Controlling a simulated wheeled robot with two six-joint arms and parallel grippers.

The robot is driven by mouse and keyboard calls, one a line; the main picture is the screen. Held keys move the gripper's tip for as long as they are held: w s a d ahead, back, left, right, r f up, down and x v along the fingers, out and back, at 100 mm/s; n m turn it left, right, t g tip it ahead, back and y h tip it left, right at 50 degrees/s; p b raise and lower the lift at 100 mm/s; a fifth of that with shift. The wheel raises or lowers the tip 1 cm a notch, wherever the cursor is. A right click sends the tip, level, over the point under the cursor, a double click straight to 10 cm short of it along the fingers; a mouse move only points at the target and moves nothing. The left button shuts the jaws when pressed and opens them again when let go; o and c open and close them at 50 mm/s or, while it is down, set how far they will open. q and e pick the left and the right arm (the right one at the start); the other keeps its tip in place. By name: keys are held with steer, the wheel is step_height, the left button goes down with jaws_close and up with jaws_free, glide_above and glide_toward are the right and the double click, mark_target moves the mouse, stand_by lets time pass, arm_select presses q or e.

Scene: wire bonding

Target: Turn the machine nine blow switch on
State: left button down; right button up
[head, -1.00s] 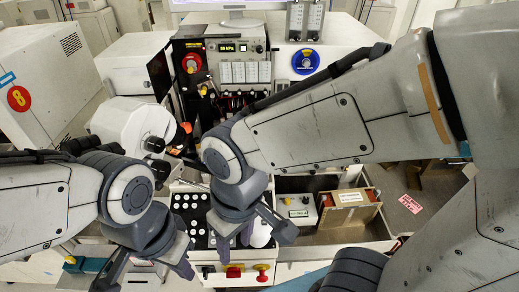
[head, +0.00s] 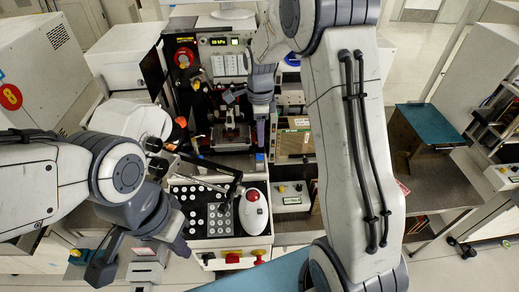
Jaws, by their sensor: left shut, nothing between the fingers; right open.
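The bonding machine's upper panel (head: 222,55) stands at the back centre, with a small lit kPa display (head: 221,41), a red round knob (head: 183,58) and a pale button block (head: 227,66). I see no number nine on it and cannot pick out the blow switch. My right gripper (head: 261,122) points down in front of the panel's right side, near the work area; it is open, its fingers small and partly hidden by its wrist. My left gripper (head: 180,247) is shut and empty at the lower left, beside the front keypad.
A white binocular head (head: 128,118) stands left of the machine. A cabinet marked 8 (head: 30,65) is at far left. A blue-topped box (head: 432,125) stands on the right.

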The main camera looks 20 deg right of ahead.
mark_target(260, 154)
step_height(260, 154, down, 8)
steer(key=shift+f+p, duration=0.1)
steer(key=shift+p, duration=0.9)
jaws_close()
